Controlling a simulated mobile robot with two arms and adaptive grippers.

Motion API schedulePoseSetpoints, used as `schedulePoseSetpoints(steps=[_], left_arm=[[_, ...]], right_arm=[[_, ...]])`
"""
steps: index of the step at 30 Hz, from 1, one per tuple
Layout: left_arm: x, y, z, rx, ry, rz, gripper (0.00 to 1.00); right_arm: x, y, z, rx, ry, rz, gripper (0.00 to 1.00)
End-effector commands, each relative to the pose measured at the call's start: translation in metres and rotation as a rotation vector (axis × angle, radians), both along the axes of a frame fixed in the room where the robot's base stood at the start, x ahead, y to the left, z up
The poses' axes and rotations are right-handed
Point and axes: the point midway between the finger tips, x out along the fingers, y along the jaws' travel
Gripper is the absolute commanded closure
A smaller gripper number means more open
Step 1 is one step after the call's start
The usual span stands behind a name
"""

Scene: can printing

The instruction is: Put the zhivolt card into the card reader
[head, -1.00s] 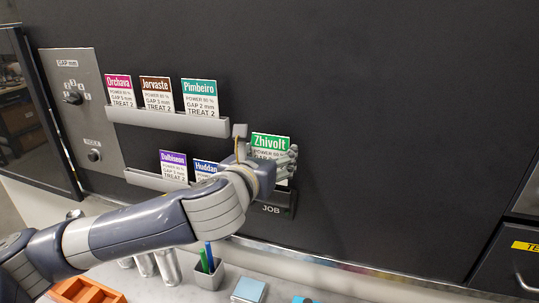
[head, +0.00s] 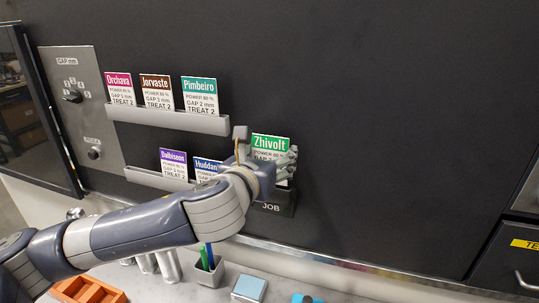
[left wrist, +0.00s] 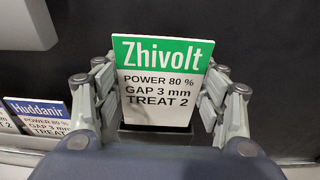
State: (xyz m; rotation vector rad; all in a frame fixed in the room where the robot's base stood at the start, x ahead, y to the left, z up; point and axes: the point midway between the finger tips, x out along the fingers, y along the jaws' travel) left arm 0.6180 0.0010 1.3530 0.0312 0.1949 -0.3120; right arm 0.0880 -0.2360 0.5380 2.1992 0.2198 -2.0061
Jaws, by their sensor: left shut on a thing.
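The Zhivolt card (head: 270,143), white with a green header, stands upright at the black card reader marked JOB (head: 271,208). My left gripper (head: 278,166) is shut on the card, with fingers at its left and right edges. In the left wrist view the card (left wrist: 160,85) faces me between the fingers (left wrist: 163,100), and its lower edge meets the dark reader slot (left wrist: 150,137). How deep it sits in the slot is hard to tell. The arm hides part of the reader in the head view. My right gripper is not in view.
An upper rack (head: 168,119) holds the Orchava, Jorvaste and Pimbeiro cards. A lower rack (head: 150,179) holds two more cards, partly behind my arm. A control panel (head: 84,120) with knobs is at left. A pen cup (head: 207,275) stands on the counter below.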

Motion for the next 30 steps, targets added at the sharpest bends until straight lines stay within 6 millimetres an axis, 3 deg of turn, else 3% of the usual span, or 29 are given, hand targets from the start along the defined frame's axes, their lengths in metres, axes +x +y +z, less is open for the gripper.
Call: schedulePoseSetpoints(steps=[30], left_arm=[[0.000, 0.000, -0.026, 0.000, 0.000, 0.000, 0.55]], right_arm=[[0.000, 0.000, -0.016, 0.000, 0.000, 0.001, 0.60]])
